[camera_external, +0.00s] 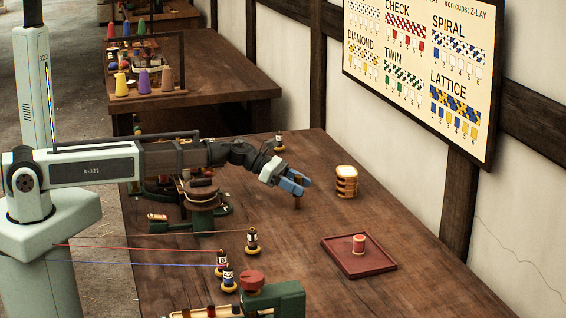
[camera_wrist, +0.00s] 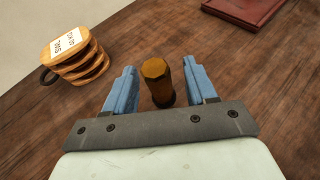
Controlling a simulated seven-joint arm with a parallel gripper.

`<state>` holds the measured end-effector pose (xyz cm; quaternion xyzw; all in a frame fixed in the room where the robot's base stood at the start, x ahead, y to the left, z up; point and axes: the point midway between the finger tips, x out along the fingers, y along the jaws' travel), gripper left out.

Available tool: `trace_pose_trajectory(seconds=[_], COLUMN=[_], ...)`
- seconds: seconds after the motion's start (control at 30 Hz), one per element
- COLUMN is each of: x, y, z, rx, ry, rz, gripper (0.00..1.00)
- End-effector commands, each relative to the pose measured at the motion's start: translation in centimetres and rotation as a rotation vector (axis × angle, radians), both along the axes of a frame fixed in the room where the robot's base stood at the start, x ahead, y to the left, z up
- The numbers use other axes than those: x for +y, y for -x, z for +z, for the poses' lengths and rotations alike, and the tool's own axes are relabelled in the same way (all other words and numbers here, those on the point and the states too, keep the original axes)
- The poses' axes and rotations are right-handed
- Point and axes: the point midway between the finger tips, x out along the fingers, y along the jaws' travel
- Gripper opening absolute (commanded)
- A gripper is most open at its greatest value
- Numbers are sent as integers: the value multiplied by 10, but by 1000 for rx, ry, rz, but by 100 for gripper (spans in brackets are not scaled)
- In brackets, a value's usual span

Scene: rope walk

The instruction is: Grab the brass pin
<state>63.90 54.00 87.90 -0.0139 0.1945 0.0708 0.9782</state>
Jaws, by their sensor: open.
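The brass pin (camera_wrist: 157,82) is a short, brownish-gold cylinder with a faceted, wider top. In the external view my gripper (camera_external: 296,185) is low over the table, tilted down. The pin (camera_external: 298,203) shows there only as a small brown shape under the fingertips, partly hidden.
A dark red tray (camera_external: 358,264) holds a spool (camera_external: 359,243).

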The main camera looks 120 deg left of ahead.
Motion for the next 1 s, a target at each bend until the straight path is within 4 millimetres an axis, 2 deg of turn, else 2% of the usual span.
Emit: trace_pose_trajectory(seconds=[0.03,0.13,0.4,1.0], x=[3,4,3,3], y=[-8,-16,-17,-17], z=[-3,-7,-8,-7], rx=[1,1,0,1], ry=[1,1,1,0], rz=[-1,-1,1,0], gripper=[56,56,55,0])
